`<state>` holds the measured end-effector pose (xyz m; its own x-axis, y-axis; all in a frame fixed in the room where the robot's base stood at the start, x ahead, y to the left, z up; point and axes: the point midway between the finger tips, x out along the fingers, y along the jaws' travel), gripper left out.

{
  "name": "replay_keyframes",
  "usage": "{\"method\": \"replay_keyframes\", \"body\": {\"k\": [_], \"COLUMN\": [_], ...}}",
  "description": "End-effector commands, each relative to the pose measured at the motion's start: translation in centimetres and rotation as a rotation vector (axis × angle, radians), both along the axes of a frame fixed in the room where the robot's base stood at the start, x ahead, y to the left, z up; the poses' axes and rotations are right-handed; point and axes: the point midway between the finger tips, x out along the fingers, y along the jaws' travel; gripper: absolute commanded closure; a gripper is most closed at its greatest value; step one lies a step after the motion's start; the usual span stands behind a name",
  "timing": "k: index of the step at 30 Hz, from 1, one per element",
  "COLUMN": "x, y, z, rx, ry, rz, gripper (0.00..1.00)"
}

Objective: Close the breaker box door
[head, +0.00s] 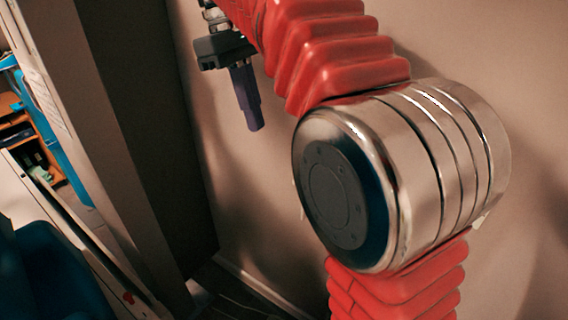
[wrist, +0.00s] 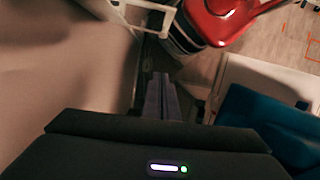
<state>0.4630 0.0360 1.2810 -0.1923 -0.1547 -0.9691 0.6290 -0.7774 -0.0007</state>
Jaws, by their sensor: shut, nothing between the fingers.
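My gripper (head: 247,98) hangs in front of the beige wall in the head view, with its dark fingers pointing down. The fingers are together and empty. The wrist view also shows the closed fingers (wrist: 161,96), with no object between them. I cannot clearly make out the breaker box or its door in either view. My gripper does not visibly touch anything.
A tall beige panel or frame (head: 95,100) stands at the left of the head view, with a dark face beside it. Beyond it is an orange shelf (head: 32,140). The wall (head: 535,180) is behind my arm. A blue padded surface (wrist: 265,120) lies right in the wrist view.

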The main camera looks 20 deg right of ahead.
Motion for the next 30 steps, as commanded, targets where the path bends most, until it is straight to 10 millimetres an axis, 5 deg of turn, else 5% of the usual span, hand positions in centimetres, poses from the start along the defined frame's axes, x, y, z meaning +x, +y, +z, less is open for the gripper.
{"method": "replay_keyframes", "body": {"k": [11, 30], "x": [-0.5, -2.0], "y": [-0.5, -1.8], "z": [-2.3, -9.8], "rx": [0.000, 0.000], "ry": [0.001, 0.000], "rz": [-0.003, -0.005], "gripper": [1.00, 1.00]}}
